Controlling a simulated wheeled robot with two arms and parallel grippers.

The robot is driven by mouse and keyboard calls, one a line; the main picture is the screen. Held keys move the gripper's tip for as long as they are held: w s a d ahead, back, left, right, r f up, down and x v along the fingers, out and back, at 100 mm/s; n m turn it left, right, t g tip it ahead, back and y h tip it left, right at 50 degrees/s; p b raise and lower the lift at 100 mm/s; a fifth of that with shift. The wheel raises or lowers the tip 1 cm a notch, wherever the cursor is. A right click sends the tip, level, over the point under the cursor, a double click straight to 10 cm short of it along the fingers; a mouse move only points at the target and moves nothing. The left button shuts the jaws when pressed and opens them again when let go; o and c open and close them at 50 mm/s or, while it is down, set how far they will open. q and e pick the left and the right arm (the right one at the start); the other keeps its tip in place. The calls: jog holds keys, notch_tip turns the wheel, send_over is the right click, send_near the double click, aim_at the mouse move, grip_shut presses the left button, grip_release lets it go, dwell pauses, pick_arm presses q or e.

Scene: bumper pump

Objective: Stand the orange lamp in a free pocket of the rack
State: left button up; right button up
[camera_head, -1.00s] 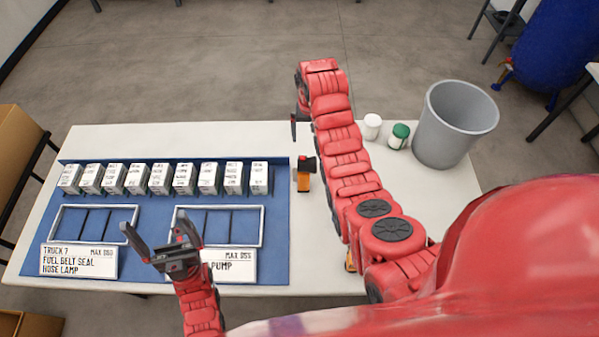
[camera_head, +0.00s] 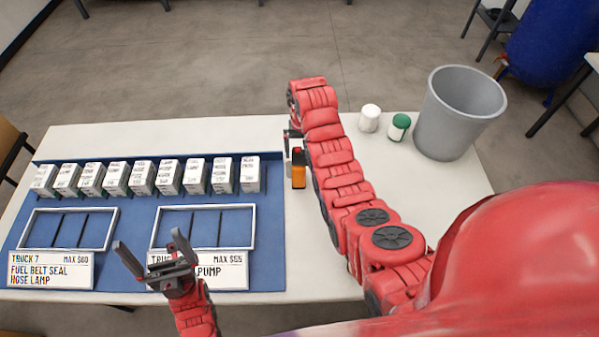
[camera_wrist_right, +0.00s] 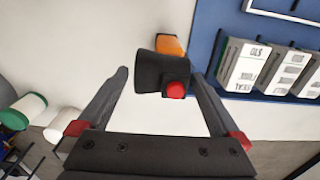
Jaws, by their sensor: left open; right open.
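The orange lamp (camera_head: 298,172) has an orange body and a black head. It is on the white table just right of the blue mat. My left gripper (camera_head: 148,240) is open and empty above the mat's front. Two white-framed racks, left (camera_head: 32,212) and right (camera_head: 203,207), have divided pockets that look empty.
Several white lettered boxes (camera_head: 142,177) stand in a row at the mat's back. Label cards (camera_head: 50,270) stand before the racks; the left one lists LAMP. A white jar (camera_head: 369,118), a green-lidded jar (camera_head: 399,127) and a grey bin (camera_head: 458,115) stand at the right.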

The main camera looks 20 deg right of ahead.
aim_at(302, 168)
notch_tip(302, 168, down, 3)
jog(key=shift+w+a+f+p, duration=0.1)
jog(key=shift+p, duration=1)
jog(key=shift+f, duration=0.65)
grip_shut()
